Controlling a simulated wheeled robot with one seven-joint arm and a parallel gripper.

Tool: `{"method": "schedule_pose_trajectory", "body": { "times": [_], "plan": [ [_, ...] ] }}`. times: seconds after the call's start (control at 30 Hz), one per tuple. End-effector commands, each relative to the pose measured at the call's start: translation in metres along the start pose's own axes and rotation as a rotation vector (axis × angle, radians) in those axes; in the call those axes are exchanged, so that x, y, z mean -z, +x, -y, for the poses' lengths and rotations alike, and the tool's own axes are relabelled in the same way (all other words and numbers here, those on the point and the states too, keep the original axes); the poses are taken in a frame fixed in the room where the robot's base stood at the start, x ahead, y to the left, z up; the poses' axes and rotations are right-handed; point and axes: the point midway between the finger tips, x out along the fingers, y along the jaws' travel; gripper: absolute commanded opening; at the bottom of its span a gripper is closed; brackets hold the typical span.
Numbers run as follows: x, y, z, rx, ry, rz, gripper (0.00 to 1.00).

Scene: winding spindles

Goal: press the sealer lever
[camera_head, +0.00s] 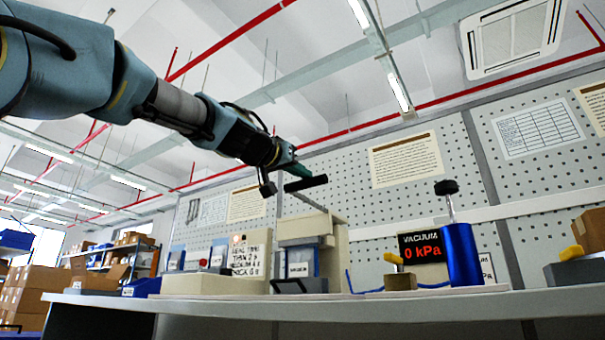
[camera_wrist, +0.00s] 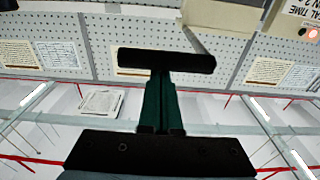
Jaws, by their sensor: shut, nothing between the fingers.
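The sealer (camera_head: 302,256) is a beige and grey machine on the bench, in the middle of the head view.
A seal-time sign (camera_head: 250,254) stands left of the sealer. To its right are a vacuum display (camera_head: 423,247) reading 0 kPa and a blue cylinder (camera_head: 461,254) with a black knob. A pegboard wall (camera_head: 360,220) stands behind the bench (camera_head: 400,305). The air above the bench is mostly free.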

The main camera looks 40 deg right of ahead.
Motion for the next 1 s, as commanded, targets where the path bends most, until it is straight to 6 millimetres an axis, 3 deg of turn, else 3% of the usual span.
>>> {"method": "schedule_pose_trajectory", "body": {
  "times": [0.03,0.27,0.63,0.7,1.0],
  "plan": [
    [-0.022,0.005,0.003,-0.006,-0.001,0.042,0.00],
    [-0.018,0.006,0.003,-0.004,0.000,0.042,0.00],
    [0.041,0.015,-0.001,0.003,0.001,0.008,0.00],
    [0.033,-0.001,0.000,0.005,0.003,0.004,0.00],
    [0.032,-0.059,-0.002,0.003,0.003,0.000,0.00]
  ]
}}
